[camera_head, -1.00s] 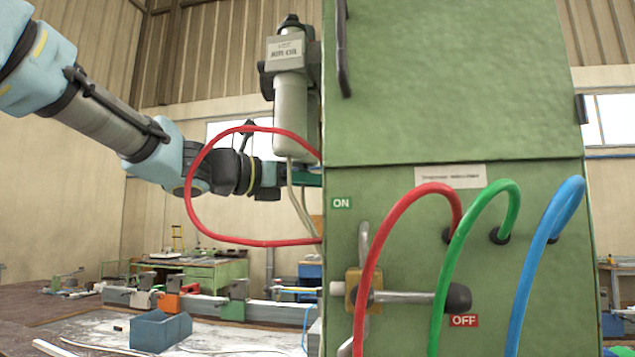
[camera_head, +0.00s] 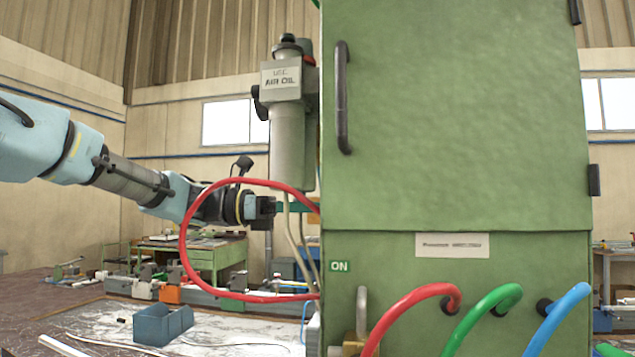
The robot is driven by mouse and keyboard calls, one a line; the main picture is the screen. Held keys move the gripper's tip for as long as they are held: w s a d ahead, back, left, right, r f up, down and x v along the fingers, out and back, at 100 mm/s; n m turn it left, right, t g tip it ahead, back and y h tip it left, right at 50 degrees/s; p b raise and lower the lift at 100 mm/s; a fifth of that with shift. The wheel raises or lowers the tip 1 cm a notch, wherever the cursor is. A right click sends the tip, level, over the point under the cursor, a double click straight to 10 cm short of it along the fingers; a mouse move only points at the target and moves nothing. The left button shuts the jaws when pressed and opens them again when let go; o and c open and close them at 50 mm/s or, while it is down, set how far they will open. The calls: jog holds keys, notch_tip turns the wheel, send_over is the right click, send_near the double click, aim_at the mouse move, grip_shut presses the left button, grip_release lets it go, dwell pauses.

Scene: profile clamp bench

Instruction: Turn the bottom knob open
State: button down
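No bottom knob can be made out clearly. A valve with a brass body (camera_head: 352,348) sits at the lower left of the green cabinet (camera_head: 450,120), cut by the bottom edge, under a green ON label (camera_head: 340,267). My gripper (camera_head: 274,206) is left of the cabinet, behind the red hose loop, beside the lower part of the grey AIR OIL unit (camera_head: 288,135). A green piece (camera_head: 297,205) lies just right of it. Its fingers are too small and dark to judge, and any contact is unclear.
A red hose (camera_head: 188,240) loops out left of the cabinet. Red, green (camera_head: 490,308) and blue (camera_head: 560,308) hoses bulge from its lower front. A blue bin (camera_head: 162,325) stands on the bench at left. A black handle (camera_head: 343,98) sticks out from the door.

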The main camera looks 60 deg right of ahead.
jog(key=shift+s+a+m+g+y+p, duration=0.1)
jog(key=shift+a+m+g+y+p, duration=0.25)
jog(key=shift+m+y, duration=1.5)
jog(key=shift+w+a+m+g+y+p, duration=0.15)
jog(key=shift+a+m+y+p, duration=0.65)
jog(key=shift+y, duration=1.8)
jog(key=shift+s+d+m+g+y+p, duration=0.1)
jog(key=shift+s+m+g+y+p, duration=0.15)
jog(key=shift+m+y, duration=1.75)
jog(key=shift+w+a+y, duration=0.1)
jog(key=shift+a+y, duration=0.05)
jog(key=shift+y, duration=0.4)
jog(key=c, duration=0.6)
grip_release()
